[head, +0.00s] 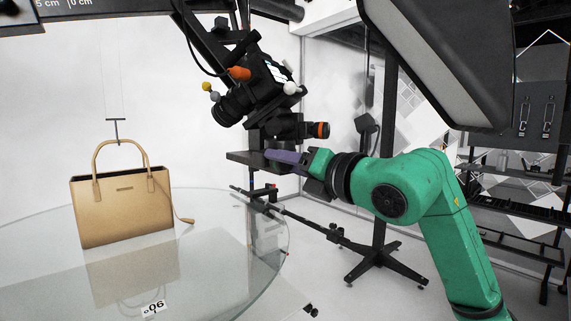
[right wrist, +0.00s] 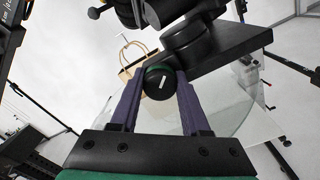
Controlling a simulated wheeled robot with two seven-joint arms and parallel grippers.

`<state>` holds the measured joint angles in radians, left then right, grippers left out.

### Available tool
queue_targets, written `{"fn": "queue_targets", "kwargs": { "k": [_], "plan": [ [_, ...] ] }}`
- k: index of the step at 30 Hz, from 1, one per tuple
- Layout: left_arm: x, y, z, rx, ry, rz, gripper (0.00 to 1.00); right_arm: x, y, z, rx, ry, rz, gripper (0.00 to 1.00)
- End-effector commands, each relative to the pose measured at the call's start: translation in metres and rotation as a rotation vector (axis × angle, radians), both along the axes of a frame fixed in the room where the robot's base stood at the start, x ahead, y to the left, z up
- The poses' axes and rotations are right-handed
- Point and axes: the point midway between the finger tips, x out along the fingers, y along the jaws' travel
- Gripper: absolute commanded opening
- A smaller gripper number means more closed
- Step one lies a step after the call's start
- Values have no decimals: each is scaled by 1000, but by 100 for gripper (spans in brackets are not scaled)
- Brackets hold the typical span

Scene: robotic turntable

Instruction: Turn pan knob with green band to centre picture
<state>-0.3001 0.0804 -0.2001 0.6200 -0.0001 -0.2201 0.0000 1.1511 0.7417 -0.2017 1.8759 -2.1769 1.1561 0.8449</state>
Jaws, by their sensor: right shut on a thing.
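The pan knob (right wrist: 160,83) is round and black with a white mark on its face and a thin green band behind it. In the right wrist view it sits between my two purple fingers, under the camera head. My right gripper (head: 272,155), on the green arm, is shut on it from the right. In the head view the fingers hide the knob. The black camera (head: 262,92) with orange, yellow and white knobs stands above my gripper. The beige handbag (head: 122,208) stands upright on the glass turntable (head: 215,250). My left gripper is not in view.
Another knob with an orange band (head: 321,130) sticks out just above my fingers. A black stand (head: 380,252) and a lower bar are close behind my arm. A large lamp panel (head: 440,65) hangs above it. A shelf rack (head: 520,215) stands at the right.

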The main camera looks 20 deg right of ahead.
Motion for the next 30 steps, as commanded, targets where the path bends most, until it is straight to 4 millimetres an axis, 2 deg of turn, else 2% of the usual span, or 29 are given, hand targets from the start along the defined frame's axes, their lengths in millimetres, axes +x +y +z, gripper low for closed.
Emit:
{"fn": "queue_targets", "kwargs": {
  "k": [9,10,12,23,26,30],
  "plan": [
    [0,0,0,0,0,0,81,0,1,-1,0,5,2,0],
    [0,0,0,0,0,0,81,0,1,-1,0,5,2,54],
    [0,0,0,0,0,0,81,0,1,-1,0,4,1,76],
    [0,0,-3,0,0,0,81,-4,-2,-1,0,1,-1,76],
    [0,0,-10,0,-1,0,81,-18,-8,-3,-1,-1,-2,76],
    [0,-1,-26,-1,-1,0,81,-54,-22,-6,-3,-3,-4,76]
  ]
}}
